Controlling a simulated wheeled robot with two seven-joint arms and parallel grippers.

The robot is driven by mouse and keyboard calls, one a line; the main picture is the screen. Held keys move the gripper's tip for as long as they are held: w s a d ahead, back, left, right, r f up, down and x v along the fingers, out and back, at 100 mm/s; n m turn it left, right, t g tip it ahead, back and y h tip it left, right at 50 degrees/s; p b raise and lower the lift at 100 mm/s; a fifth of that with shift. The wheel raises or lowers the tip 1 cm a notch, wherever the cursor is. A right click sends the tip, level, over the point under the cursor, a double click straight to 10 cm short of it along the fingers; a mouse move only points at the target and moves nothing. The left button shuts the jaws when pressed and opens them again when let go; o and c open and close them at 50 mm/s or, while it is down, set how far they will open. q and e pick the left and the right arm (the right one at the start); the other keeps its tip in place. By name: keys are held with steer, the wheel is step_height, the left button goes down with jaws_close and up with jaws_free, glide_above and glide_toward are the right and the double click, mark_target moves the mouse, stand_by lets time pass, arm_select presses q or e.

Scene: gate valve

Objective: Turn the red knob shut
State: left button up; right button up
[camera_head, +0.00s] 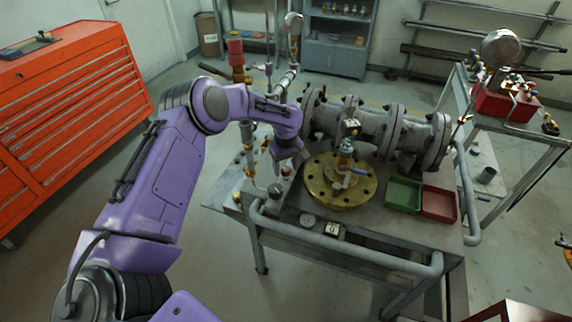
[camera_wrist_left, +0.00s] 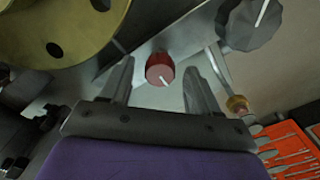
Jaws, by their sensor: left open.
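The red knob (camera_wrist_left: 160,68) has a white line on its face. In the left wrist view it sits between the two fingers of my left gripper, with a gap on each side. In the head view only a small part of the red knob (camera_head: 286,170) shows, just below my left gripper (camera_head: 284,160). My left gripper is open and holds nothing. It points down at the knob over the left end of the metal bench. My right gripper is not in view.
A dark grey knob (camera_wrist_left: 249,24) is close by in the wrist view. A brass flange (camera_head: 340,195) with a valve stands right of my gripper. Grey pipework (camera_head: 370,128) runs behind it. Green (camera_head: 403,195) and red (camera_head: 439,204) trays lie farther right. A red cabinet (camera_head: 70,110) stands left.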

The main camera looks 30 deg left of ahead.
arm_select(q)
steer(key=c, duration=1)
steer(key=shift+c, duration=0.2)
steer(key=shift+m, duration=0.3)
steer(key=m, duration=0.2)
steer(key=shift+m, duration=0.4)
steer(key=m, duration=0.4)
steer(key=shift+m, duration=0.3)
steer(key=m, duration=0.5)
steer(key=shift+m, duration=2.4)
